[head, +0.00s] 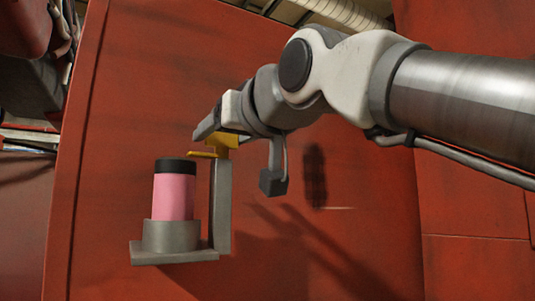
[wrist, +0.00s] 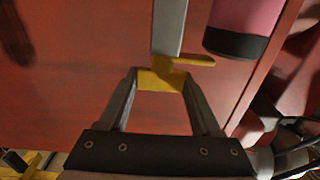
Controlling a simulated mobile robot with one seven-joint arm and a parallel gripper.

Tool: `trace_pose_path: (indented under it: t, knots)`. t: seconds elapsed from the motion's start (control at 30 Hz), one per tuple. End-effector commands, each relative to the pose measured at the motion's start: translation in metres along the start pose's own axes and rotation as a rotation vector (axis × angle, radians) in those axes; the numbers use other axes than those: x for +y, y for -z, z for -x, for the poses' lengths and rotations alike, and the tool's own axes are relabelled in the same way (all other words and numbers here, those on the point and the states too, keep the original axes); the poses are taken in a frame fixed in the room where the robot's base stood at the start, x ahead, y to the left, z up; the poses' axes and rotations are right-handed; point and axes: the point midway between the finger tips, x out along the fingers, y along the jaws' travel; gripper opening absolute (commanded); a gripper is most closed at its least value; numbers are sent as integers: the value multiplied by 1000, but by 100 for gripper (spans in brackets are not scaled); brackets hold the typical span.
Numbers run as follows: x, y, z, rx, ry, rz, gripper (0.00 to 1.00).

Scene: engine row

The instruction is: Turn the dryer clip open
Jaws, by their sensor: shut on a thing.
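The dryer clip (head: 203,154) is a yellow piece at the top of an upright grey post (head: 221,205). Its thin tongue points left toward the black top of a pink cylinder (head: 175,197), which stands upright in a grey cup on the bracket. In the wrist view the clip (wrist: 160,81) lies between the two fingers, and its tongue runs right, close to the cylinder's black end (wrist: 235,43). I cannot tell whether they touch. My gripper (head: 212,141) is shut on the clip from above; in the wrist view its fingers (wrist: 161,86) flank the yellow block.
The bracket with its grey base (head: 175,254) is fixed against a large red panel (head: 340,235). A dark oval patch (head: 315,175) is on the panel, right of my gripper. Dark clutter stands at the left edge. The panel below and right is clear.

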Motion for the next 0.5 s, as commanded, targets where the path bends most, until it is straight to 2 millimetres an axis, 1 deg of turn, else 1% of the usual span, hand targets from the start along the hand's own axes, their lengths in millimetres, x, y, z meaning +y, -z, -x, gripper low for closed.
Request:
trace_pose_path:
  t: [0.17,0.5]
  knots:
    - [-1,2,0,-1,75,-2,9]
    - [-2,3,0,0,279,-5,9]
